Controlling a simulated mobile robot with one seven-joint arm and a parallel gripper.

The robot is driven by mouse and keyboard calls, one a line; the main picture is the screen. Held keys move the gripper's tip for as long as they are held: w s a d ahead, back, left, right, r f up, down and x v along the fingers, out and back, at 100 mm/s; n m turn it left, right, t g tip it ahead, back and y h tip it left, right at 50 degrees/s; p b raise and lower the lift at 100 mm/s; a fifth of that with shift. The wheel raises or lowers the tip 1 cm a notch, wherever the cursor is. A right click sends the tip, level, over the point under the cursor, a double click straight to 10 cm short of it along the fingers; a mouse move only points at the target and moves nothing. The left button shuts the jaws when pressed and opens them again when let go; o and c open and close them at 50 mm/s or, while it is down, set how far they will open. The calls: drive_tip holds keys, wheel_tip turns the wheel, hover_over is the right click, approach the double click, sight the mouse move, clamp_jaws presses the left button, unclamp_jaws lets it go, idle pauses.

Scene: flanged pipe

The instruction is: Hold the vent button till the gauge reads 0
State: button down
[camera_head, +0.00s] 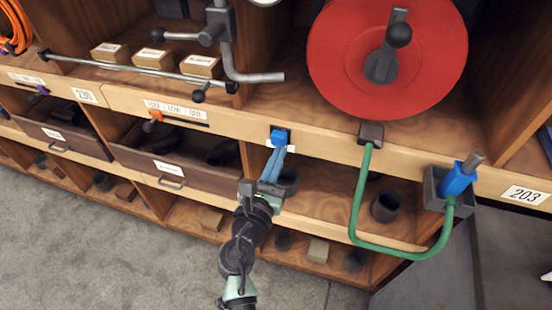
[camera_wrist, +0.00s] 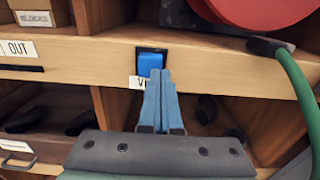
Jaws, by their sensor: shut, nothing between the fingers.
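The blue vent button (camera_head: 279,136) sits in a dark frame on the front edge of the wooden shelf. It also shows in the wrist view (camera_wrist: 151,63), above a white label that my fingers partly cover. My gripper (camera_head: 281,150) is shut and empty, its blue fingers pointing up at the button. In the wrist view the fingertips (camera_wrist: 160,72) overlap the button's lower right edge; I cannot tell whether they touch it or whether it is pressed in. A round pale-faced thing (camera_head: 264,2), perhaps the gauge, is cut off at the top edge; no reading shows.
A red reel (camera_head: 388,50) with a dark crank stands above right. A green hose (camera_head: 357,200) loops from the shelf edge to a blue fitting (camera_head: 457,181) in a grey holder. A grey bent pipe (camera_head: 240,65) is up left. Drawers (camera_head: 165,165) lie lower left.

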drive_tip(key=v, duration=1.1)
drive_tip(key=shift+a+b, duration=0.25)
drive_tip(key=shift+b, duration=0.15)
drive_tip(key=shift+s, duration=0.1)
drive_tip(key=shift+r, duration=0.1)
drive_tip(key=w+d+r+m+t+p, duration=0.1)
drive_tip(key=w+d+r+m+t, duration=0.1)
drive_tip(key=r+m, duration=1)
drive_tip(key=w+d+r+m+t, duration=0.25)
drive_tip(key=r+m, duration=0.55)
drive_tip(key=r, duration=0.9)
drive_tip(key=s+a+r+m+t+y, duration=0.1)
drive_tip(key=s+r+m, duration=0.5)
drive_tip(key=r, duration=0.6)
drive_tip(key=s+r+m+t+y+p, duration=0.1)
drive_tip(key=s+r+m+t+y, duration=0.3)
drive_tip(key=r, duration=0.7)
drive_tip(key=shift+s+a+r+m+t+y, duration=0.35)
drive_tip(key=shift+s+m, duration=0.55)
drive_tip(key=shift+m, duration=0.3)
